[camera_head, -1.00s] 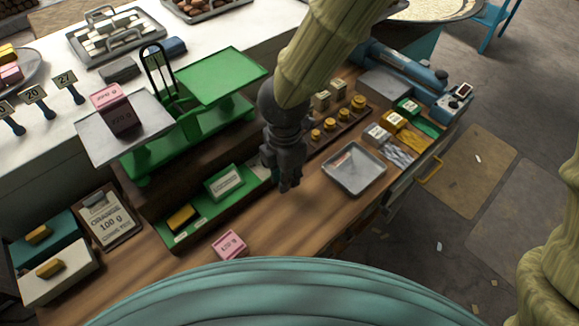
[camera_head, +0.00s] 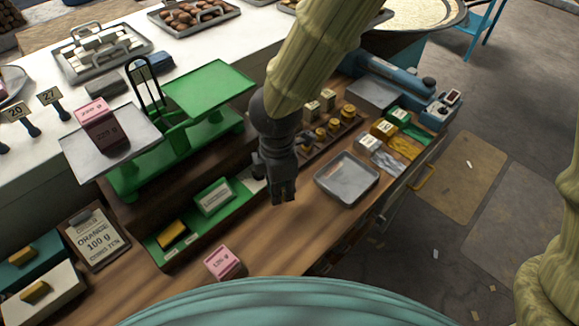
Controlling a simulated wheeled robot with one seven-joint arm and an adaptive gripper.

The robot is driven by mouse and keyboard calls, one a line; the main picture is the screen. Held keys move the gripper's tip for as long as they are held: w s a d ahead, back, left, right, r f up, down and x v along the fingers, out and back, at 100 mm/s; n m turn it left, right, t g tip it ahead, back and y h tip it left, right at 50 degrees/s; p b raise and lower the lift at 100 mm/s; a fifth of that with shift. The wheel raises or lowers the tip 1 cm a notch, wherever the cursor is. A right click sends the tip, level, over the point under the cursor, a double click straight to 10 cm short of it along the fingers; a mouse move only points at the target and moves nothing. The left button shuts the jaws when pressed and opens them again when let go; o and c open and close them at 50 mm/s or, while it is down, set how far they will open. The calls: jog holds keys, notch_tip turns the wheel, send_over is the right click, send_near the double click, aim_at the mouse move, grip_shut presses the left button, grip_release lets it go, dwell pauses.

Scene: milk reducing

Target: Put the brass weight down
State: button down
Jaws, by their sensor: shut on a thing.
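My gripper (camera_head: 283,194) points down over the wooden counter (camera_head: 290,240), left of the shallow grey metal tray (camera_head: 347,178) and right of the green tray (camera_head: 205,215). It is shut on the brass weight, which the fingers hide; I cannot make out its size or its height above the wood. Several other brass weights (camera_head: 333,125) stand in the dark wooden rack behind, to the right of my wrist.
A second pink box (camera_head: 223,263) stands at the counter's front. A clipboard (camera_head: 97,238) reading "100 g" lies at the left. Small packets (camera_head: 383,130) lie right of the rack. Bare wood lies below my gripper, between the pink box and metal tray.

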jog(key=m, duration=0.2)
jog(key=d+m+b, duration=0.1)
jog(key=shift+f+m, duration=0.15)
jog(key=shift+m, duration=0.25)
jog(key=m, duration=0.1)
jog(key=m+b, duration=0.1)
jog(key=m, duration=0.1)
jog(key=shift+d+m+b, duration=0.25)
jog(key=shift+m+b, duration=0.05)
jog(key=m, duration=0.2)
jog(key=m+b, duration=0.1)
jog(key=shift+d+r, duration=0.2)
jog(key=shift+d, duration=0.05)
jog(key=w+m+p, duration=0.1)
jog(key=w, duration=0.4)
jog(key=w+m+p, duration=0.1)
jog(key=w, duration=0.4)
jog(key=w+m+p, duration=0.1)
jog(key=w+m, duration=0.1)
jog(key=w, duration=0.3)
jog(key=shift+w+d+f, duration=0.2)
jog(key=shift+w+f, duration=0.15)
jog(key=shift+f, duration=0.05)
jog(key=shift+w+f+p, duration=0.15)
jog(key=shift+f+p, duration=0.05)
jog(key=shift+p, duration=0.15)
jog(key=shift+f+p, duration=0.55)
jog(key=shift+f, duration=1.1)
jog(key=shift+f, duration=0.1)
